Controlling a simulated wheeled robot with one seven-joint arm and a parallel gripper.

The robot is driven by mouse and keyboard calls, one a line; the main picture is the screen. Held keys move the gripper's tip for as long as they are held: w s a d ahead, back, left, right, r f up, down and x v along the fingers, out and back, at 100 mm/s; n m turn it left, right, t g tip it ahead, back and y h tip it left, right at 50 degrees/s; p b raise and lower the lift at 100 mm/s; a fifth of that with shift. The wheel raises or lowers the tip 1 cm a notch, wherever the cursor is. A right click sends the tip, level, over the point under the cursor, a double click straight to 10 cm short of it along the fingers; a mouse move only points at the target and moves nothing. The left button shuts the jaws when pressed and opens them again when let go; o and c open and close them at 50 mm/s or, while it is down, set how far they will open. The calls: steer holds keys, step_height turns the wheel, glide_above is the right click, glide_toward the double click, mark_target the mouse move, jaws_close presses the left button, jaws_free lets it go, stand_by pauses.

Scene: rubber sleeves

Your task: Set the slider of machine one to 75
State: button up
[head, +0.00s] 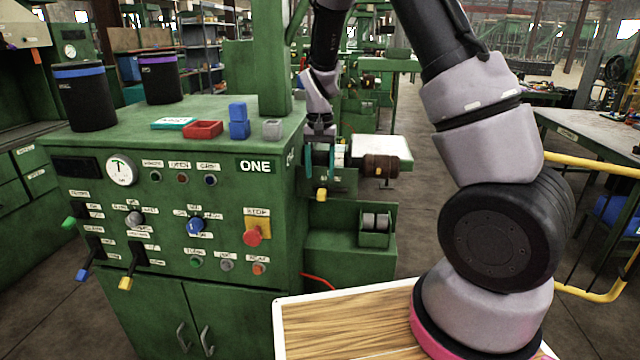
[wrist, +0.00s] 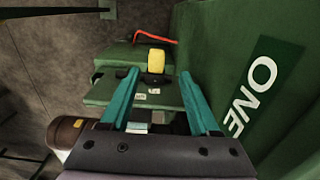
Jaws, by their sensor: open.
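Machine one is the green cabinet marked ONE (head: 200,215), with a front panel of knobs, lever slots and labels. A yellow knob (head: 321,194) juts from its right side, just below my gripper. It also shows in the wrist view (wrist: 155,62), on a green ledge with small white labels. I cannot read a scale there or confirm that it is the slider. My gripper (head: 320,174) points down beside the cabinet's right side. Its two teal fingers are open and empty in the wrist view (wrist: 158,76), with the knob seen between and beyond their tips.
A brown cylinder (head: 381,167) sits close right of my gripper. A wooden-topped table (head: 340,325) is at the front. A red cable (wrist: 154,38) lies beyond the knob.

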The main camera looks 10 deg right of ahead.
steer(key=shift+r, duration=2.6)
steer(key=s+d+r+t+y, duration=0.1)
steer(key=s+d+r, duration=0.2)
steer(key=s+r, duration=0.35)
steer(key=s+d+r+t+y, duration=0.1)
steer(key=s+d+r+t, duration=0.15)
steer(key=r, duration=0.65)
steer(key=s+d+r+t, duration=0.2)
steer(key=s+r, duration=0.1)
steer(key=s, duration=0.4)
steer(key=s+d+r+t, duration=0.1)
steer(key=s+d+r, duration=0.1)
steer(key=s, duration=0.6)
steer(key=shift+d+r+m+t, duration=0.15)
steer(key=shift+r+m+t, duration=0.2)
steer(key=shift+r, duration=0.55)
steer(key=shift+w, duration=0.1)
